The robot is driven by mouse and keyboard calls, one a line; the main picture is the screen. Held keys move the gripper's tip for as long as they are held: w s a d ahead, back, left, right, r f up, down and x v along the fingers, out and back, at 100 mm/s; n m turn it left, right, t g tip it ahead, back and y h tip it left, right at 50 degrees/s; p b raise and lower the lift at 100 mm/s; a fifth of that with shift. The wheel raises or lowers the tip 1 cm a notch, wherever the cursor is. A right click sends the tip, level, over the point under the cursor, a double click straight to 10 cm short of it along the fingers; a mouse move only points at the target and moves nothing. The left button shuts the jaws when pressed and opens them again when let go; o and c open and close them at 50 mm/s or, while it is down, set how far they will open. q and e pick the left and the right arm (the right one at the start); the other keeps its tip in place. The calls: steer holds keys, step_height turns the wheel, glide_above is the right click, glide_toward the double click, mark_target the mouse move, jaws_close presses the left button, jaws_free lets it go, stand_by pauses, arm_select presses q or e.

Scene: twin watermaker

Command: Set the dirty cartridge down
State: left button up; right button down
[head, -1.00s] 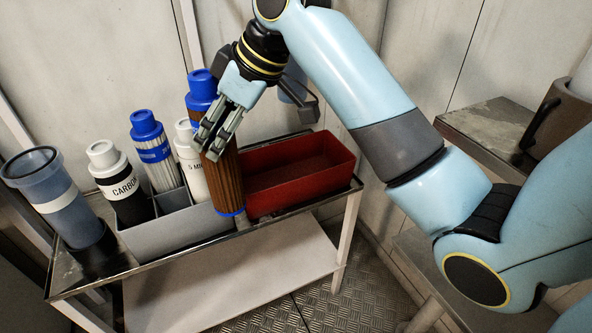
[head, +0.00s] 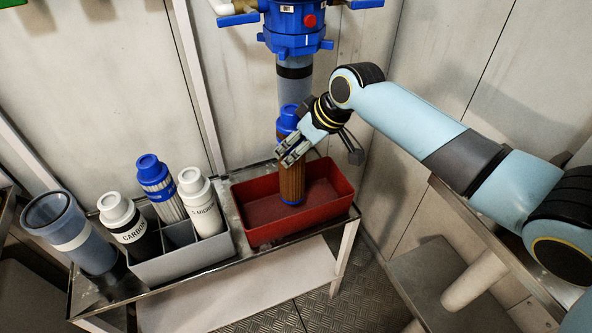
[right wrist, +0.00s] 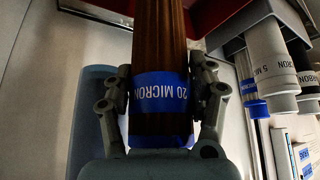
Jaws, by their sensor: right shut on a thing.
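The dirty cartridge (head: 291,182) is a brown pleated cylinder with blue end caps. My right gripper (head: 292,150) is shut around its upper part and holds it roughly upright. In the right wrist view the fingers (right wrist: 166,95) sit either side of its blue "20 MICRON" band (right wrist: 161,92). The red tray (head: 252,234) is on the bench, with the cartridge's lower end within its outline in the head view. I cannot tell whether that end touches the tray floor. My left gripper is not in view.
A grey divided rack (head: 184,262) left of the tray holds a carbon cartridge (head: 127,222), a white-blue pleated one (head: 160,188) and a 5 micron one (head: 201,204). A clear blue housing bowl (head: 70,233) stands at far left. A blue filter head (head: 293,25) hangs behind.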

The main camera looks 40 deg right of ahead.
mark_target(295, 166)
steer(key=shift+w+f, duration=0.1)
steer(key=shift+f, duration=2.85)
steer(key=shift+b, duration=0.3)
steer(key=shift+c, duration=2)
jaws_free()
steer(key=shift+f, duration=0.15)
